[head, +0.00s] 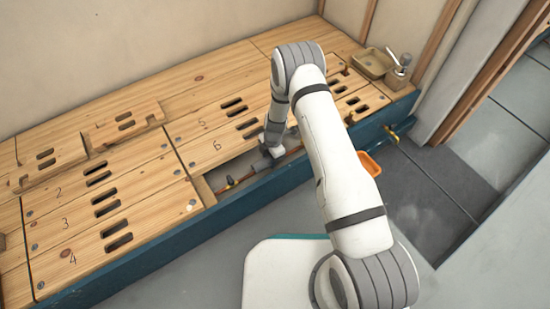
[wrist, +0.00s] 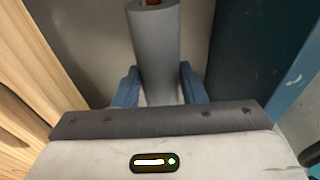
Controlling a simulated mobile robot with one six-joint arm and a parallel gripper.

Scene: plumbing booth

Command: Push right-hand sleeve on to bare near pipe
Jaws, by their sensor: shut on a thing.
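In the wrist view, a grey cylindrical sleeve (wrist: 153,45) stands between the blue fingers of my gripper (wrist: 157,85), which is shut on it. An orange-brown copper pipe end (wrist: 152,3) shows at the sleeve's far end, at the top edge. In the head view, my gripper (head: 268,150) is low in the open trough, by a thin copper pipe (head: 242,180) that runs along it. How far the sleeve goes over the pipe cannot be told. The arm hides part of the trough to the right.
The trough has a blue front wall (head: 262,184) and numbered wooden boards (head: 130,185) behind and beside it. Some loose boards (head: 125,125) lie raised on the left. A soap dispenser (head: 398,66), a tan dish (head: 373,62) and an orange container (head: 370,163) are to the right.

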